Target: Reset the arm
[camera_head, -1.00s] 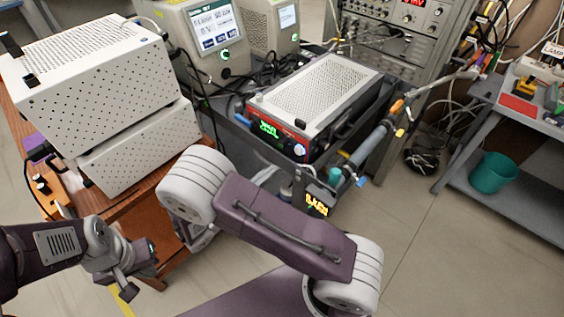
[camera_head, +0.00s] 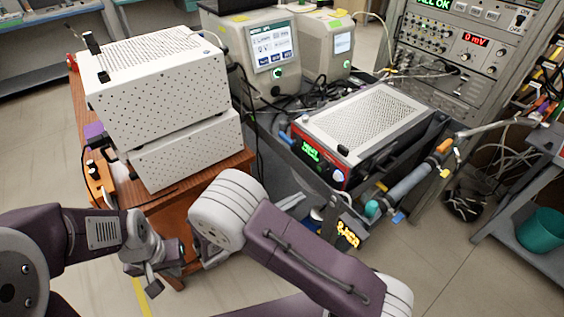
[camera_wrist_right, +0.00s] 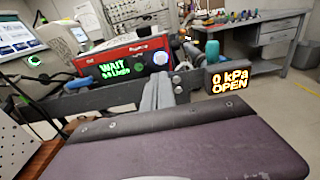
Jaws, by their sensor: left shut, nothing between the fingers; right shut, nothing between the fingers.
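My left arm enters at the left of the head view. Its gripper (camera_head: 154,272) is shut and empty, in front of the wooden cart. My right arm (camera_head: 310,258) is folded across the bottom middle of the head view, with its rounded joint near the cart. The right gripper is mostly hidden there. In the right wrist view its grey fingers (camera_wrist_right: 158,94) appear close together with nothing between them, beyond a purple link. A red-fronted instrument (camera_head: 325,166) with a green display stands behind the right arm; in the wrist view the display reads WAIT.
Two stacked white perforated boxes (camera_head: 160,85) stand on the wooden cart (camera_head: 180,205). A lit yellow display (camera_head: 348,233) and a grey tube (camera_head: 410,181) are close to my right arm. A teal bin (camera_head: 541,234) stands at right. Floor is clear at lower right.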

